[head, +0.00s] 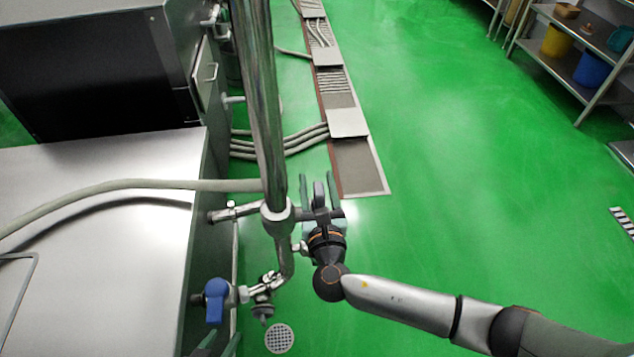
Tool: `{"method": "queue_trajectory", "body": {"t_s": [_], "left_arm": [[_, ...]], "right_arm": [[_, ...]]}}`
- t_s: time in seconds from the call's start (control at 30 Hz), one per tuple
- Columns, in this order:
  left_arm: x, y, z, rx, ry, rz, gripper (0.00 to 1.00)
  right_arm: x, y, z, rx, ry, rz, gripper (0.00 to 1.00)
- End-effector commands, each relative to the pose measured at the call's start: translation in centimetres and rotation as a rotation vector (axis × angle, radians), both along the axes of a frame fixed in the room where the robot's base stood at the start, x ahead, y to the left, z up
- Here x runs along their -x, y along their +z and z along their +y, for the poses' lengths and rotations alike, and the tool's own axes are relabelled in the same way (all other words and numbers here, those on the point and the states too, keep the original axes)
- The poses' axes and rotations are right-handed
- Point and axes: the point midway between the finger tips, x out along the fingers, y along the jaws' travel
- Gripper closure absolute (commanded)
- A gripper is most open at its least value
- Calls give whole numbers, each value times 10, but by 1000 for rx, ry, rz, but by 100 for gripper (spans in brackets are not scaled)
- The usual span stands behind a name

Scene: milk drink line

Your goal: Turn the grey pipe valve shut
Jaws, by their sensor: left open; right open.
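The grey pipe valve shows as a dark grey handle (319,193) on a side stub of the upright steel pipe (262,110), just right of the pipe joint. My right gripper (319,180) is open, with one finger on each side of the handle. I cannot tell whether either finger touches it. The gripper's body hides the lower part of the valve. My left gripper (219,344) shows only its open fingertips at the bottom edge, below the blue valve handle (215,300).
A steel table (90,260) with a beige hose (120,186) lies at the left. Several grey pipes (290,145) run to a floor channel (360,170) behind the valve. A round floor drain (280,339) lies below. Green floor at the right is free, up to shelves (570,60).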

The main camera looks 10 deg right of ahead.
Motion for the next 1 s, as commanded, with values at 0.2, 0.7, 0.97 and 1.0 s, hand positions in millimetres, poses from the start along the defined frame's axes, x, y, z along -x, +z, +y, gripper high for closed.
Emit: {"method": "queue_trajectory", "body": {"t_s": [0.2,0.7,0.97,1.0], "left_arm": [[0,0,0,0,0,0,50],[-1,0,0,-1,0,-2,50],[-1,1,0,-1,0,-2,50],[-1,1,0,-1,0,-2,50]], "right_arm": [[1,0,0,0,0,0,68],[1,0,0,1,0,1,100],[1,-1,0,1,0,1,100],[1,-1,0,1,0,1,100]]}}
